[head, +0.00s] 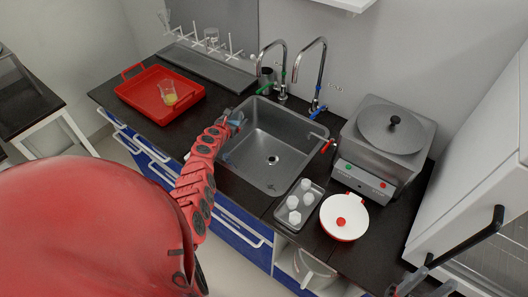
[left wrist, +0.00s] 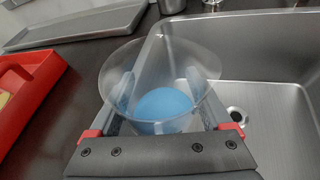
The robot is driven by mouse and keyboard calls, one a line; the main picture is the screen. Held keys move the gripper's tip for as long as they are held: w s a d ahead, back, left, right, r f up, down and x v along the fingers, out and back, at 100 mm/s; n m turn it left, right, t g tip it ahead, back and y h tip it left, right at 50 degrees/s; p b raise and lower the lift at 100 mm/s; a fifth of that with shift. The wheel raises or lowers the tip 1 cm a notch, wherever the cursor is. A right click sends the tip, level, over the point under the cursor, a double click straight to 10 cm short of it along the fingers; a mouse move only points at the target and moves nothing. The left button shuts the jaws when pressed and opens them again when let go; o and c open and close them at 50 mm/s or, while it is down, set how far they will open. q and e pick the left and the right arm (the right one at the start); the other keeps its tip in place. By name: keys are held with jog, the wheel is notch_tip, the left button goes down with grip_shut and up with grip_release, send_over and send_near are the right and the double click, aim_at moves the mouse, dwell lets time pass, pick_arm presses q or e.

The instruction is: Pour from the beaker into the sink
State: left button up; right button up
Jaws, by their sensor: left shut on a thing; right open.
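My left gripper (head: 236,122) is shut on a clear beaker (left wrist: 160,62), held between its two fingers. Blue liquid (left wrist: 163,104) sits in the lower part of the beaker; I cannot tell if the beaker is tilted. In the head view the beaker is small and hard to make out. The grey metal sink (head: 256,157) lies just to the right of the gripper, and the gripper is at the sink's left rim. The sink's drain (left wrist: 236,115) shows in the left wrist view. My right gripper (head: 420,286) is open at the bottom right edge, partly cut off.
Two taps (head: 310,78) stand behind the sink. A red tray (head: 135,80) with a small beaker of yellow liquid (head: 168,92) is at left. A grey tray with white pieces (head: 292,219), a white dish (head: 332,228) and a grey machine (head: 375,160) are at right.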

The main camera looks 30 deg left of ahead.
pick_arm(q)
jog(key=shift+w+d+f+m+y, duration=0.15)
jog(key=shift+f+m+y, duration=0.15)
jog(key=shift+y, duration=0.1)
jog(key=shift+d+f+m, duration=0.2)
jog(key=shift+d+m, duration=0.15)
jog(key=shift+m, duration=0.05)
jog(key=shift+d+f+b, duration=0.15)
jog(key=shift+b, duration=0.2)
jog(key=shift+d+f+m+y+b, duration=0.1)
jog(key=shift+f+m+y+b, duration=0.2)
jog(key=shift+f+y+b, duration=0.15)
jog(key=shift+w+d+r+m+y+b, duration=0.15)
jog(key=shift+d+m+y, duration=0.2)
jog(key=shift+m, duration=0.3)
jog(key=shift+d+m+y+b, duration=0.25)
jog(key=shift+m+y, duration=0.25)
jog(key=shift+m, duration=0.2)
jog(key=shift+w+d+r+m+y+b, duration=0.1)
jog(key=shift+d+m+y, duration=0.25)
jog(key=shift+m, duration=0.3)
